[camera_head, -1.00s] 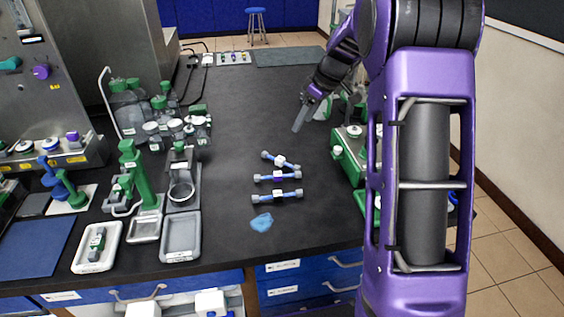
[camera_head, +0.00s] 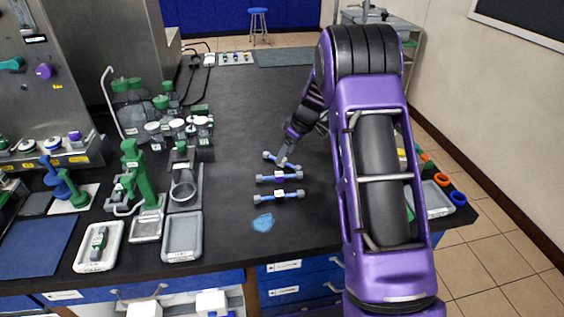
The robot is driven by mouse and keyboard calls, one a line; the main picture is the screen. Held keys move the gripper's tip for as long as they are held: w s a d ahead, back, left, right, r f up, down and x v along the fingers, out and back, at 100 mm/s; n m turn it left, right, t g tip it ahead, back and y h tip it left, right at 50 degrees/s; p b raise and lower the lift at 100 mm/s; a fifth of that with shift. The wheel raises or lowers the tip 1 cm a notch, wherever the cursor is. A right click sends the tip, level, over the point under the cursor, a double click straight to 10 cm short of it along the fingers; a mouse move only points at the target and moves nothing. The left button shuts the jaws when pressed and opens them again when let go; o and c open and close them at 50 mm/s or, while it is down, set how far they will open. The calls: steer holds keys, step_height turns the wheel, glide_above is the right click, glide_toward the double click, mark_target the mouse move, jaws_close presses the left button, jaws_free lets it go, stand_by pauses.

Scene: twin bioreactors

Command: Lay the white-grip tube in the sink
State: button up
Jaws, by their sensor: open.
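Three short blue tubes with grey ends lie side by side across the black bench: a far tube (camera_head: 270,156), a middle tube (camera_head: 262,178) and a near tube (camera_head: 278,196). I cannot make out a sink.
A blue cloth-like patch (camera_head: 263,222) lies in front of the tubes. Grey trays (camera_head: 182,255), a green stand (camera_head: 134,163) and several bottles fill the left side. Coloured rings (camera_head: 458,198) lie at the right edge, partly behind my arm.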

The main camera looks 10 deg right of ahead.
steer(key=shift+x, duration=1.35)
jaws_close()
